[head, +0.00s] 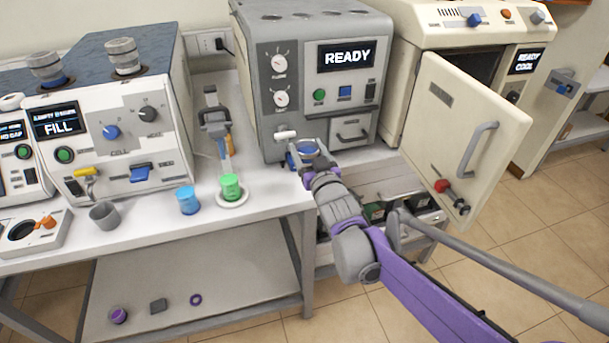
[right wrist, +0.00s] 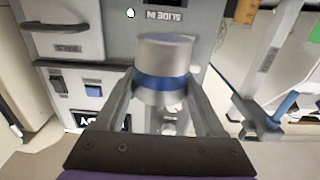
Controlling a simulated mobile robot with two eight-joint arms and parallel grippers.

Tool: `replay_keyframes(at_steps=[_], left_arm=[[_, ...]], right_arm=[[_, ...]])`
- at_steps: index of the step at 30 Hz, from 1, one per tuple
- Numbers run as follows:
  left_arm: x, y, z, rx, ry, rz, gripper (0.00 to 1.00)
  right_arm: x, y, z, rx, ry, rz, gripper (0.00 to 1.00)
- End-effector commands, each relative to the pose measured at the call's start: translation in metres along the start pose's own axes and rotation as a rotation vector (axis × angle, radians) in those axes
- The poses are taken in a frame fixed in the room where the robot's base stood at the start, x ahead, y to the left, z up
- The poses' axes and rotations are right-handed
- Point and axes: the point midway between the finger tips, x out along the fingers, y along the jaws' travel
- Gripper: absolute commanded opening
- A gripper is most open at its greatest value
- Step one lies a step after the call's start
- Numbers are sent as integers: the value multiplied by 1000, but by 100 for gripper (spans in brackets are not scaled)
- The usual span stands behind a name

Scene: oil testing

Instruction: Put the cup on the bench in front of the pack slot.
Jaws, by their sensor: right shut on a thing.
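A grey cup with a blue band (right wrist: 165,70) is between the fingers of my right gripper (right wrist: 165,105) in the right wrist view. In the head view, my right gripper (head: 305,152) is shut on this cup, and its blue part (head: 306,147) shows. The gripper is in front of the grey READY machine (head: 275,85), low by its front face and near the bench's (head: 270,190) right end. I cannot tell whether the cup touches the bench. I cannot clearly make out the pack slot. My left gripper is not in view.
A grey cup (head: 104,215), a blue cup (head: 187,200) and a green cup (head: 231,187) stand on the bench to the left. A clamp stand (head: 212,115) stands left of the READY machine. A cream cabinet door (head: 460,130) hangs open at right.

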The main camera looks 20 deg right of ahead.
Motion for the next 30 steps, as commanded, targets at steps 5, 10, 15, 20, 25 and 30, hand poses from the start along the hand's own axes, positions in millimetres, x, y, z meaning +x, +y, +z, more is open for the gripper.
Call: replay_keyframes(at_steps=[5,10,15,20,25,30], left_arm=[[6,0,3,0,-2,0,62],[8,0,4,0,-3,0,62],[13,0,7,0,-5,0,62],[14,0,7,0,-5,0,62],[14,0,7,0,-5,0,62],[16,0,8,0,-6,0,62]], right_arm=[[1,0,31,0,0,0,7],[0,0,43,0,0,0,7],[1,0,67,-1,0,0,7],[0,0,74,-1,0,0,7],[0,0,74,-1,0,0,7],[0,0,76,-1,0,0,83]])
